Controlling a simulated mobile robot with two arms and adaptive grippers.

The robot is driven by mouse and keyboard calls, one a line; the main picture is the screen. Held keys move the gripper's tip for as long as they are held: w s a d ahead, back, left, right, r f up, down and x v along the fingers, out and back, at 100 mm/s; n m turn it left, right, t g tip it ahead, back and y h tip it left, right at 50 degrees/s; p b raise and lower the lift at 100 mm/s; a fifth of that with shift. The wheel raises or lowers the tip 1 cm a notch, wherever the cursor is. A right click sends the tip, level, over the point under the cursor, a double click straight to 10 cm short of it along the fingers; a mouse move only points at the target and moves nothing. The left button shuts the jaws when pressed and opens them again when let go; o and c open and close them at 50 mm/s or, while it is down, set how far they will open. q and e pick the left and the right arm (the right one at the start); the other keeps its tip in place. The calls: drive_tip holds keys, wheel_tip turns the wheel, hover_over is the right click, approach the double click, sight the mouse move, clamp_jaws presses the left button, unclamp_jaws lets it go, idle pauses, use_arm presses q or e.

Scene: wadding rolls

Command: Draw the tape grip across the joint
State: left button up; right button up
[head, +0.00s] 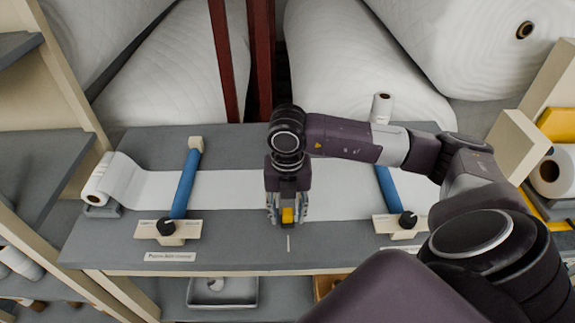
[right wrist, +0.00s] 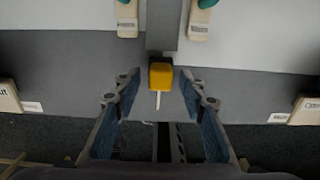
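The yellow tape grip (head: 288,215) sits at the table's near side, between the fingers of my right gripper (head: 287,213). In the right wrist view the grip (right wrist: 161,76) lies between and slightly beyond the open fingertips (right wrist: 158,84), with space on both sides. A dark grey strip (right wrist: 162,28) runs away from the grip between the left white sheet (right wrist: 60,15) and the right white sheet (right wrist: 262,30). I cannot tell whether this strip is tape or bare table. In the head view my gripper hides the joint. My left gripper is not in view.
The grey table (head: 225,240) carries a left blue bar (head: 185,184) and a right blue bar (head: 388,189), each with a black knob. A white roll (head: 97,186) lies at the left end. Two cream clips (right wrist: 127,18) (right wrist: 198,20) flank the strip. Large rolls stand behind.

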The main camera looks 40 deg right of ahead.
sight(288, 214)
drive_tip(key=shift+w+d+r, duration=0.1)
drive_tip(key=shift+w+r, duration=0.05)
drive_tip(key=shift+r, duration=0.35)
wheel_tip(288, 214, up, 11)
idle(0.7)
